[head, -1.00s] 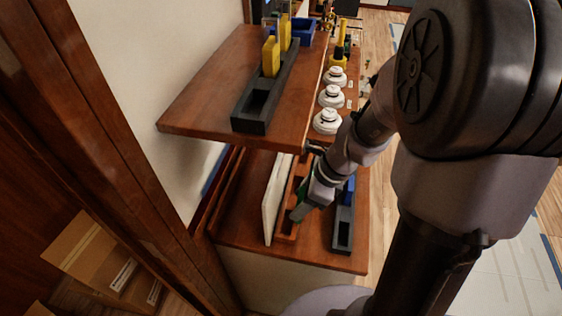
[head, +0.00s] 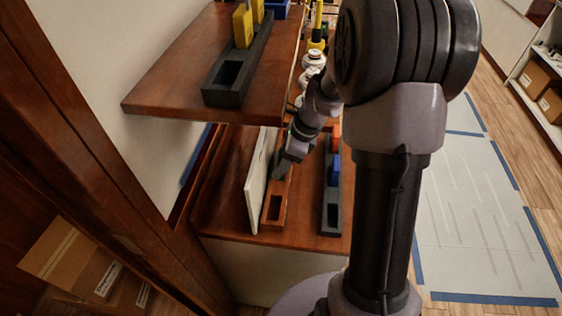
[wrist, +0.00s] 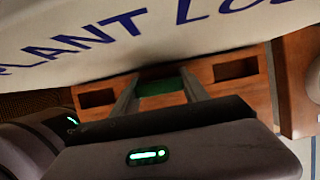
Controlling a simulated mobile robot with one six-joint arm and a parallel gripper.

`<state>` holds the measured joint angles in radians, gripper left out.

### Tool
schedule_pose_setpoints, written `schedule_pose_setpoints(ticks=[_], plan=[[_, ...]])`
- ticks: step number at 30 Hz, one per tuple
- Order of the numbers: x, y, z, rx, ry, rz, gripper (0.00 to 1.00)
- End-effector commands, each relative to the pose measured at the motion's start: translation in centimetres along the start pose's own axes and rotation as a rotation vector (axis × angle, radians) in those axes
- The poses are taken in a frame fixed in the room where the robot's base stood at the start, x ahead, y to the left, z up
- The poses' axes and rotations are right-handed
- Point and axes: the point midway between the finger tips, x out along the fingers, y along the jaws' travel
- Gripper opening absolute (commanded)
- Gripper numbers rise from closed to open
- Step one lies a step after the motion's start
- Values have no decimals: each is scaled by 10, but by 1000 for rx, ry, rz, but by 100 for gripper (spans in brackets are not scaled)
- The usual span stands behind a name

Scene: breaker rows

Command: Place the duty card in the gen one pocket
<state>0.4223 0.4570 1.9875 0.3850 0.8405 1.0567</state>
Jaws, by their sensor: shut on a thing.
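My gripper (head: 281,172) reaches down to the orange-brown pocket rack (head: 273,222) on the lower shelf. In the wrist view its two fingers (wrist: 160,90) are shut on a green piece (wrist: 160,87), which appears to be the duty card. The card is at the middle of the rack (wrist: 205,75), between two open dark pockets (wrist: 97,97) (wrist: 235,68). The fingers and gripper body hide part of it, and I cannot tell how deep it sits. No pocket label is readable. The card cannot be made out in the head view.
A white board (head: 257,180) with "PLANT LO..." lettering (wrist: 100,35) stands close beside the rack. A dark rack (head: 331,215) with a blue piece (head: 334,168) is to the right. The upper shelf (head: 165,90) holds a dark rack (head: 225,88) with yellow pieces (head: 243,25).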

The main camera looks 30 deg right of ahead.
Motion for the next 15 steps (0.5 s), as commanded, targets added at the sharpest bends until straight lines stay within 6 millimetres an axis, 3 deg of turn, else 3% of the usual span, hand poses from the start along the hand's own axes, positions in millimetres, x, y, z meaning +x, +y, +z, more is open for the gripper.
schedule_pose_setpoints(ticks=[1,4,12,15], plan=[[2,0,-1,0,0,0,54],[1,0,0,0,0,0,74],[1,0,0,0,0,0,74],[-8,0,2,0,0,-1,74]])
